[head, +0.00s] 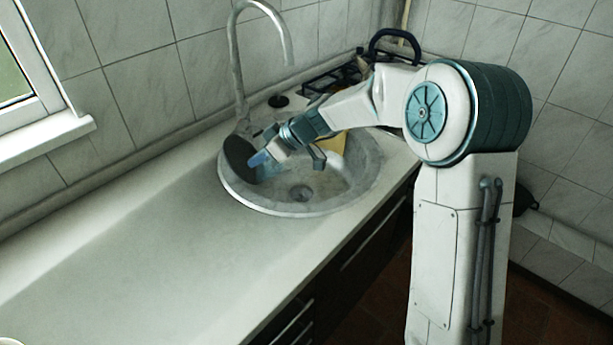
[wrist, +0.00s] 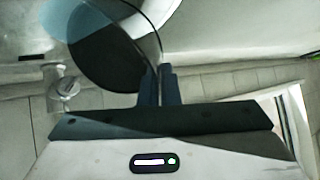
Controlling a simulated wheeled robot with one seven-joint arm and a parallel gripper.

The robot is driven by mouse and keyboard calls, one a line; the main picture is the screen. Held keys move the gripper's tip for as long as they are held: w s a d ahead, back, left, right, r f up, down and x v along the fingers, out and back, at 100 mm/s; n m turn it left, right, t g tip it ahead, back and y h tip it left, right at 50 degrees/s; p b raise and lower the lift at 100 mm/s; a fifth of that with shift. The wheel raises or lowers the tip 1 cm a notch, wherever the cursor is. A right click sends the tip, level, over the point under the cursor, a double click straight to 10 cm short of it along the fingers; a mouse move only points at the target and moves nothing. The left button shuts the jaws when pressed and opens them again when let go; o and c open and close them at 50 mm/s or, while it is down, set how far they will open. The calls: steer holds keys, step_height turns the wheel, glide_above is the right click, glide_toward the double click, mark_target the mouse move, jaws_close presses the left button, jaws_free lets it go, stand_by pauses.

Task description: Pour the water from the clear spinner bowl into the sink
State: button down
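The clear spinner bowl (head: 239,158) is held over the left part of the sink and is strongly tilted. Its dark round face shows at the left, with a pale blue tint beside it. In the wrist view the bowl (wrist: 104,52) shows a dark disc, a thin clear wall and a pale blue patch like water at the top left. My gripper (wrist: 159,84) is shut on the bowl's edge; it also shows in the head view (head: 266,158). The sink (head: 228,190) is a round grey basin in the counter. How much water the bowl holds is unclear.
A tall curved faucet (head: 234,70) rises behind the sink, close to the bowl. A yellowish object (head: 334,142) is partly hidden behind my arm. A stove (head: 333,80) with a dark pot handle stands beyond. The counter (head: 140,255) at the left is clear.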

steer(key=shift+d+f+y+b, duration=0.2)
steer(key=shift+f+y+b, duration=0.1)
steer(key=shift+b, duration=0.15)
steer(key=shift+w+d+y+b, duration=0.15)
steer(key=shift+d+y+b, duration=0.5)
steer(key=shift+y, duration=0.25)
